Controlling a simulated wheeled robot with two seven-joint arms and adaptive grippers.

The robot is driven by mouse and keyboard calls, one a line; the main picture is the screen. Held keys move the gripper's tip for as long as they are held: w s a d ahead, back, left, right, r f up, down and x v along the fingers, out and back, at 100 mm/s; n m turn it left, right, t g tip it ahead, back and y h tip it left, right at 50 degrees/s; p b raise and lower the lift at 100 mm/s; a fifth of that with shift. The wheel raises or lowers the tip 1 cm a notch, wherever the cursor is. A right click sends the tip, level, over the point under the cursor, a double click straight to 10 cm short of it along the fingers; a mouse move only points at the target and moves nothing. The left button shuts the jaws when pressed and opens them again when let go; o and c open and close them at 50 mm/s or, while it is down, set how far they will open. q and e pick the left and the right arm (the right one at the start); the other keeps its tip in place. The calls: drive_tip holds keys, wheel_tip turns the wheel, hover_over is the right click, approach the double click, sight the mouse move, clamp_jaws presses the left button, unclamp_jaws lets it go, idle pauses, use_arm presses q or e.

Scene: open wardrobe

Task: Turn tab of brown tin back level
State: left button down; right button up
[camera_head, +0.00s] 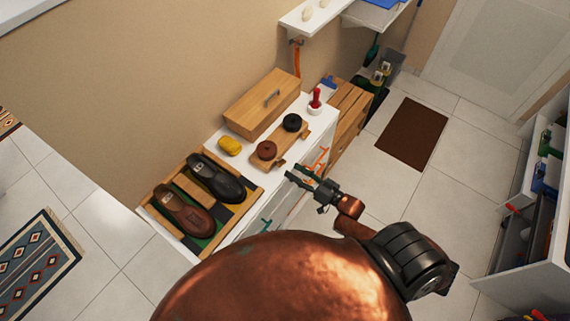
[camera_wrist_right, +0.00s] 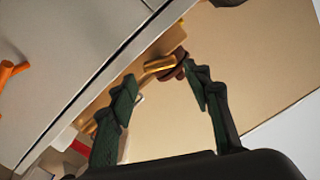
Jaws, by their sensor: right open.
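The brown tin (camera_head: 267,150) sits on a wooden board (camera_head: 268,162) on the white cabinet top, with a small golden tab (camera_head: 279,163) on its front right side. In the right wrist view the golden tab (camera_wrist_right: 159,67) sticks out slightly tilted beside the brown tin (camera_wrist_right: 178,55), beyond the fingertips. My right gripper (camera_head: 297,173) is open and empty, just in front of the tab; its fingers (camera_wrist_right: 160,92) stand on either side of the tab in the picture and do not appear to touch it. My left gripper is not in view.
A black tin (camera_head: 292,122) stands behind on the same board. A yellow sponge-like block (camera_head: 230,146), a wooden box (camera_head: 262,103), a red-handled item (camera_head: 315,100) and a shoe tray (camera_head: 158,214) with shoes surround it. Orange and teal handles (camera_head: 319,158) stick out of the cabinet front.

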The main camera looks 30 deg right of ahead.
sight(285, 170)
drive_tip(key=x, duration=0.5)
drive_tip(key=shift+w+a, duration=0.15)
drive_tip(key=shift+w, duration=0.15)
drive_tip(key=shift+c, duration=0.4)
